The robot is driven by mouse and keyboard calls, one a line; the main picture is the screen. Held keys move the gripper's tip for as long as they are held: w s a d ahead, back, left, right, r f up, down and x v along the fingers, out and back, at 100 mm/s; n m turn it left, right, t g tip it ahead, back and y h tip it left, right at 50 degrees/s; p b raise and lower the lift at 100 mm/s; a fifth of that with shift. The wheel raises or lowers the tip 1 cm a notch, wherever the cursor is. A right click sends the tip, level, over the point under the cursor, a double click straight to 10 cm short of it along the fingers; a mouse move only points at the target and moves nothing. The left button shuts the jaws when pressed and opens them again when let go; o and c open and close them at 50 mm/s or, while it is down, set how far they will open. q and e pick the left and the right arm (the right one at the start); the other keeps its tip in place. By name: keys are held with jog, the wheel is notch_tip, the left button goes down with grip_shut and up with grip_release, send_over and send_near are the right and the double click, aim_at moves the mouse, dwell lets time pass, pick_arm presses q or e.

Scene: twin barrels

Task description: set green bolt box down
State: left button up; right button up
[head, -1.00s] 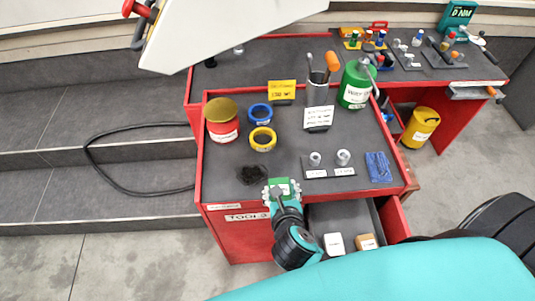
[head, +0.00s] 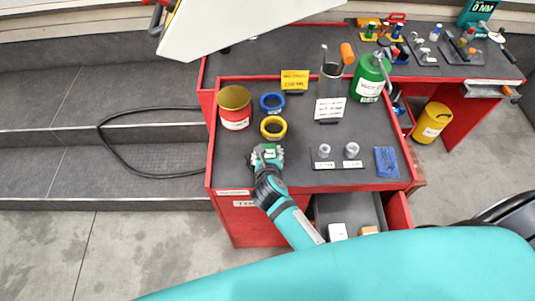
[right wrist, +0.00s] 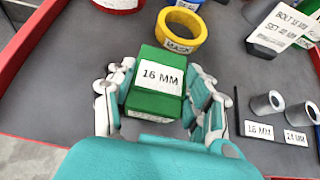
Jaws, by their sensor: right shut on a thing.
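The green bolt box (right wrist: 157,80) carries a white "16 MM" label and sits between the fingers of my right gripper (right wrist: 155,100) in the right wrist view. In the head view my right gripper (head: 267,155) is shut on the box, over the front left of the red cart's dark top (head: 310,120). Whether the box touches the top I cannot tell. The yellow tape roll (head: 273,128) is just behind the box, apart from it. My left gripper is not in view.
A blue roll (head: 271,103), a red can (head: 236,108) and a yellow sign (head: 295,81) stand behind. Two grey sockets (head: 338,150) and a blue cloth (head: 386,161) lie to the right. A green bottle (head: 370,78) is at the back right. The drawer below (head: 348,210) is open.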

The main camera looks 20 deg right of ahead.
jog(key=shift+f, duration=0.1)
jog(key=o, duration=1.5)
jog(key=shift+c, duration=0.2)
jog(key=shift+r, duration=0.2)
jog(key=v, duration=1.2)
jog(key=shift+f, duration=0.15)
